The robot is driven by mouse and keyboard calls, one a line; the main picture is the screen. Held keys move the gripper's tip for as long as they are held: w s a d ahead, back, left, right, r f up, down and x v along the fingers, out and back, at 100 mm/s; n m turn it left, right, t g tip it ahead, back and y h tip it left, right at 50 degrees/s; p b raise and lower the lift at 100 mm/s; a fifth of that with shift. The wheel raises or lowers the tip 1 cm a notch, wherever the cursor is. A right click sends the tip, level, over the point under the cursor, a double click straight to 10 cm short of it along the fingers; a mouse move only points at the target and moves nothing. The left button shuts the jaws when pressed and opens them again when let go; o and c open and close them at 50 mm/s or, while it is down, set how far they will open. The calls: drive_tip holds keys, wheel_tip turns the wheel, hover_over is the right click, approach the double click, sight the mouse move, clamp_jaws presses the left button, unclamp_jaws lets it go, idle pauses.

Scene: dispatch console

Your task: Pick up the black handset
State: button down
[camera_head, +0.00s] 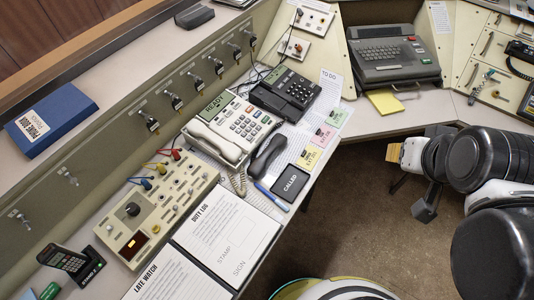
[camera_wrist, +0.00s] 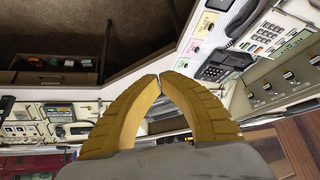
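The black handset (camera_head: 268,155) lies on the desk, just right of the cream desk phone (camera_head: 233,128) and in front of the black keypad phone (camera_head: 288,92). In the wrist view the black handset (camera_wrist: 242,20) shows near the top right, above the black phone (camera_wrist: 224,64). My gripper (camera_wrist: 160,80) has two yellow ribbed fingers with their tips together and nothing between them. In the head view my gripper (camera_head: 394,152) is over the floor, right of the desk and well apart from the handset.
Coloured notes (camera_head: 323,135) lie behind. A cream switch panel (camera_head: 157,210) and log sheets (camera_head: 228,235) fill the near desk. Open floor (camera_head: 370,220) lies right.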

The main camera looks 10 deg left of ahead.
drive_tip(key=c, duration=1.5)
unclamp_jaws()
drive_tip(key=shift+c, duration=0.2)
drive_tip(key=shift+o, duration=0.8)
drive_tip(key=shift+w+a+r, duration=0.25)
drive_tip(key=shift+a, duration=0.05)
drive_tip(key=m+g+p, duration=0.4)
drive_tip(key=g+p, duration=0.3)
hover_over(267, 153)
wheel_tip(267, 153, down, 14)
drive_tip(key=f+b, duration=0.2)
drive_tip(key=f, duration=0.4)
drive_tip(key=shift+a+f+b, duration=0.1)
drive_tip(key=shift+a+b, duration=0.1)
drive_tip(key=shift+b, duration=0.1)
drive_tip(key=f+b, duration=0.1)
drive_tip(key=f, duration=0.1)
drive_tip(key=f+b, duration=0.1)
drive_tip(key=f, duration=0.2)
drive_tip(key=shift+w+d+f+b, duration=0.15)
drive_tip(key=shift+d+f+b, duration=0.05)
drive_tip(key=shift+b, duration=0.15)
drive_tip(key=shift+r, duration=0.1)
